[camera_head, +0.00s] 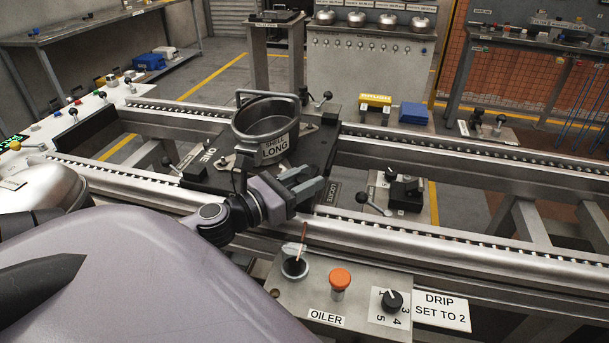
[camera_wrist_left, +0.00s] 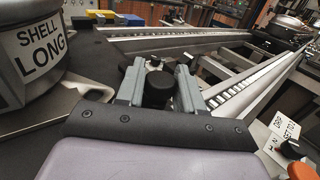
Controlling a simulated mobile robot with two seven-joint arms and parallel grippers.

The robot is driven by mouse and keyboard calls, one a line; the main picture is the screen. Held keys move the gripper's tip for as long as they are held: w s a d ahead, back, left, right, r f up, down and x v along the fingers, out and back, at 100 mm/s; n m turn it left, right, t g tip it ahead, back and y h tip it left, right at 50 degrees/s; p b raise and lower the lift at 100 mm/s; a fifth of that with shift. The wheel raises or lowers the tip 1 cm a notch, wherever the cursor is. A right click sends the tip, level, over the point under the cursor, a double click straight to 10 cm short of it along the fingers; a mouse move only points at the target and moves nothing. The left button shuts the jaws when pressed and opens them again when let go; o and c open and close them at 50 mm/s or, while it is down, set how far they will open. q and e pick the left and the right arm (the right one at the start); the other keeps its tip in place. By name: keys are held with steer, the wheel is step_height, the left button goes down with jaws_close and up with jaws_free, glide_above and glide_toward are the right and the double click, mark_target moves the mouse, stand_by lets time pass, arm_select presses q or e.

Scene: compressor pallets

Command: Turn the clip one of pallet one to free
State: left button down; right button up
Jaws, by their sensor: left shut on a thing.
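Pallet one (camera_head: 215,177) is a dark plate on the roller rails, with a ONE label on its front left. A grey shell marked SHELL LONG (camera_head: 265,130) stands on it and also shows in the left wrist view (camera_wrist_left: 35,55). My left gripper (camera_head: 308,186) is at the pallet's front right corner. In the left wrist view its fingers (camera_wrist_left: 158,85) are shut on a round black clip knob (camera_wrist_left: 158,91) beside the shell. I see no number on this clip, and the gripper hides it in the head view. My right gripper is not in view.
The oiler (camera_head: 330,293), with an orange button (camera_head: 340,279) and a dial (camera_head: 392,301), stands in front of the rail. A LOCATE lever (camera_head: 372,203) is right of the pallet. The rails (camera_head: 450,165) to the right are clear.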

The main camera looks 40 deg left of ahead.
arm_select(q)
steer(key=c, duration=0.8)
jaws_free()
steer(key=shift+s, duration=0.1)
steer(key=s, duration=0.5)
steer(key=shift+a+f+b, duration=0.1)
steer(key=shift+a+b, duration=0.25)
steer(key=shift+b, duration=0.05)
steer(key=shift+s+a, duration=0.15)
steer(key=shift+s, duration=0.8)
